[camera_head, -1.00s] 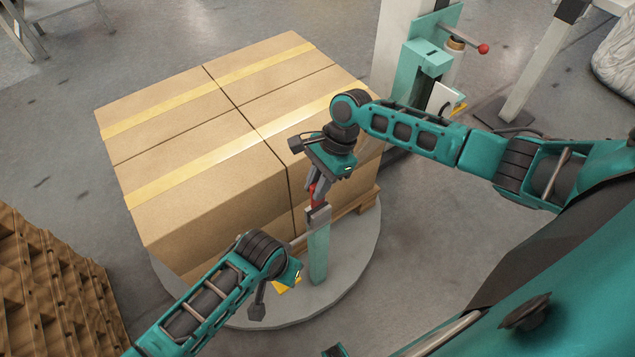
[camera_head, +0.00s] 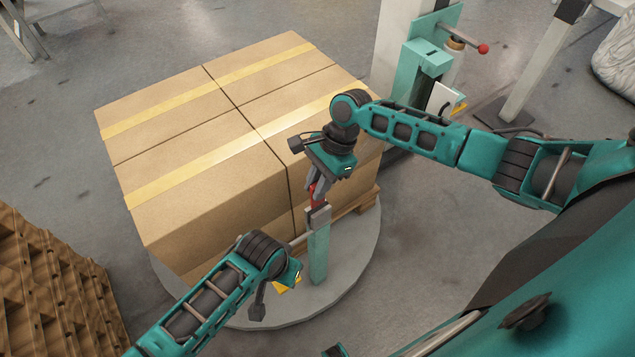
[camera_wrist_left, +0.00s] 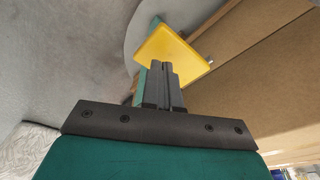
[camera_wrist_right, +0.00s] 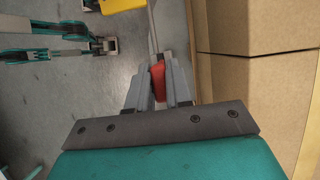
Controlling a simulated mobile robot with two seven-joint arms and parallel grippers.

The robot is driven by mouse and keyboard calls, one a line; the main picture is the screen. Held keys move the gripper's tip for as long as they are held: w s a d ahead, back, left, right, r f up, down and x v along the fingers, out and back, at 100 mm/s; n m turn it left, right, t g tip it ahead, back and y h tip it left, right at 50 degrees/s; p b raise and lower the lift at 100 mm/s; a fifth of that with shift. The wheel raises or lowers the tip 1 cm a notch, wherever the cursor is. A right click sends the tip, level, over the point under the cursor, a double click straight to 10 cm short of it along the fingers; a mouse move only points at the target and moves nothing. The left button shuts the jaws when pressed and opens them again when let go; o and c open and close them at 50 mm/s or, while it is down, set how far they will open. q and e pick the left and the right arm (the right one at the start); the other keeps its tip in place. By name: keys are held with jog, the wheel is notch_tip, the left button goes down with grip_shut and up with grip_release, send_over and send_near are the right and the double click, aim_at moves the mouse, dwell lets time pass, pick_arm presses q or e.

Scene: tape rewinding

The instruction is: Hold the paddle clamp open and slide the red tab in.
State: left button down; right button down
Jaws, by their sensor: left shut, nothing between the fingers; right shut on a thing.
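The red tab (camera_head: 317,193) is between the fingers of my right gripper (camera_head: 318,184), which is shut on it. It also shows in the right wrist view (camera_wrist_right: 158,82). Just below it is the grey top of the clamp (camera_head: 319,214), on an upright teal post (camera_head: 319,255). I cannot tell whether the tab is inside the clamp. The yellow paddle (camera_wrist_left: 168,57) lies right at the tips of my left gripper (camera_wrist_left: 163,68), which is shut with nothing between its fingers. The fingers seem to touch the paddle. In the head view my left wrist hides most of this contact.
Taped cardboard boxes (camera_head: 200,165) stand on a wooden pallet (camera_head: 364,201) on a round grey turntable (camera_head: 345,285), close behind the clamp. A teal machine with a red-knobbed lever (camera_head: 430,60) stands at the back right. Floor is clear to the right of the turntable.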

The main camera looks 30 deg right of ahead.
aim_at(314, 212)
pick_arm(q)
jog(key=shift+f, duration=2.1)
jog(key=shift+w, duration=0.2)
pick_arm(e)
jog(key=shift+s, duration=0.2)
pick_arm(q)
jog(key=shift+a, duration=0.1)
pick_arm(e)
jog(key=shift+f, duration=2.85)
pick_arm(q)
jog(key=shift+f, duration=0.1)
pick_arm(e)
jog(key=shift+f, duration=0.2)
pick_arm(q)
jog(key=shift+s, duration=0.2)
pick_arm(e)
jog(key=c, duration=1)
grip_release()
